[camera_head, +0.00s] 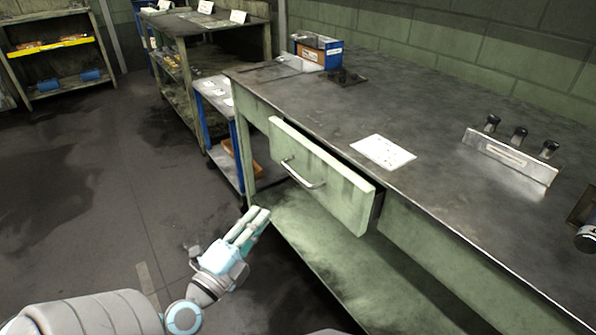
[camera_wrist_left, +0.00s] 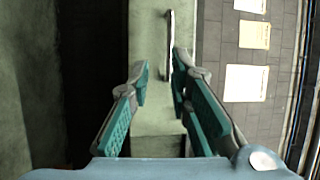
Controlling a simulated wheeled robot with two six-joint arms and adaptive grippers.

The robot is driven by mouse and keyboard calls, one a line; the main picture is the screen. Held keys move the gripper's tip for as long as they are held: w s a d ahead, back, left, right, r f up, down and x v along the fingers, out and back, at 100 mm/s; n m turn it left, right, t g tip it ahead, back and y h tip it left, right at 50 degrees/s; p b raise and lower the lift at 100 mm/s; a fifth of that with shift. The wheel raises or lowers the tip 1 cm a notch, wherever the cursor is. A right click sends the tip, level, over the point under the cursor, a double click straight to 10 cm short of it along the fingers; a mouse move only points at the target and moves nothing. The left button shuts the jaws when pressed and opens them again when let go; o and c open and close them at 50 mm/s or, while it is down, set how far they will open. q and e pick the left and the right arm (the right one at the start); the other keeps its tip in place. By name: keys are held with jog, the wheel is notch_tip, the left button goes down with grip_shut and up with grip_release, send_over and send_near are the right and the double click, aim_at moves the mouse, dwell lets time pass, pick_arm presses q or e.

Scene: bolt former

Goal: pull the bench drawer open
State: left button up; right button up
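The bench drawer (camera_head: 320,175) has a pale green front and stands out a little from the bench, with a dark gap behind its top edge. Its curved metal handle (camera_head: 303,175) is on the front. My left gripper (camera_head: 258,216) is below and to the left of the handle in the head view, apart from it. The handle (camera_wrist_left: 169,50) shows ahead of the fingertips, nearer the right finger. My right gripper is not in view.
The bench top (camera_head: 415,100) carries a white sheet (camera_head: 383,152), a metal block with black knobs (camera_head: 512,160) and a blue box (camera_head: 318,50). A lower shelf (camera_head: 350,255) lies under the drawer. Open floor (camera_head: 90,190) is at the left.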

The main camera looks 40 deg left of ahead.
aim_at(296, 173)
pick_arm(q)
jog(key=shift+m+h, duration=0.3)
jog(key=shift+h, duration=0.1)
jog(key=w+r, duration=0.1)
jog(key=w, duration=0.3)
jog(key=w+r+p, duration=0.1)
jog(key=w, duration=0.4)
jog(key=w+r+p, duration=0.1)
jog(key=w, duration=0.4)
jog(key=shift+a+r, duration=0.3)
jog(key=shift+r, duration=0.1)
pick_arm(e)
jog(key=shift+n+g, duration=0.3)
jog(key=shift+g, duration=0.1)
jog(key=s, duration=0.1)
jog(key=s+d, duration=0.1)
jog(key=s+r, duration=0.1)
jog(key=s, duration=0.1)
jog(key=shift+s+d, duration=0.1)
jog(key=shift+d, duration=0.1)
pick_arm(q)
jog(key=shift+c, duration=0.6)
grip_shut()
